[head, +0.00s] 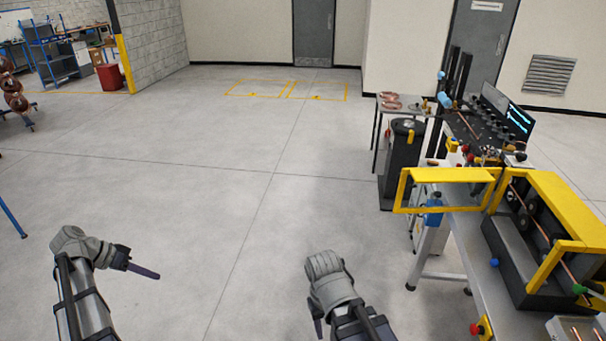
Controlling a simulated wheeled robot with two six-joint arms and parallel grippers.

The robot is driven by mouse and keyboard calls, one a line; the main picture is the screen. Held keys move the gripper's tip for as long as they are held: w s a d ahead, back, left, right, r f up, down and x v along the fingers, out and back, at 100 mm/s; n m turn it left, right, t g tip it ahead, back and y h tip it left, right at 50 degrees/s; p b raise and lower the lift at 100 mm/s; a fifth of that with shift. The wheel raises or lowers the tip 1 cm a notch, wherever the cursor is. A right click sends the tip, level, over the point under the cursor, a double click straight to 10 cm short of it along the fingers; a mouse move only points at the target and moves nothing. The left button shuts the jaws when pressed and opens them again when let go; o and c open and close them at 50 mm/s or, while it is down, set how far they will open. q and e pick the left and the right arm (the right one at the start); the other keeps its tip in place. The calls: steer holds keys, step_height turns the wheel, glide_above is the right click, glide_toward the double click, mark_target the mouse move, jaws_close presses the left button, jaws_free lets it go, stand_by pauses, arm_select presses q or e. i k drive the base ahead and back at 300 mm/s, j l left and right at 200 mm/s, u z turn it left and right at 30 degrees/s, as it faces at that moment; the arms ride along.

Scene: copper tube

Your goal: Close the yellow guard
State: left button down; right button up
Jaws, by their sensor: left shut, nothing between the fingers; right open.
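The yellow guard (447,174) is a framed panel on the left side of the yellow-topped machine (562,215) at the right. It stands swung out to the left, away from the machine, which leaves the machine's front uncovered. A copper tube (540,232) runs through the machine past dark rollers. My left gripper (145,270) is shut and empty over the floor at lower left, far from the guard. My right gripper (319,325) is open and empty at bottom centre, left of the bench and apart from the guard.
The bench (455,262) carries the machine. A red button on a yellow box (482,328) is at the bench's near edge.

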mark_target(480, 174)
steer(key=i+j+z, duration=0.1)
steer(key=i+z, duration=0.3)
steer(key=i+j+z, duration=0.2)
steer(key=z, duration=0.25)
steer(key=i+j+z, duration=0.2)
steer(key=z, duration=0.2)
steer(key=i+j+z, duration=0.2)
steer(key=j+z, duration=0.25)
steer(key=i+j+z, duration=0.1)
steer(key=j+z, duration=0.7)
steer(key=i+j, duration=0.05)
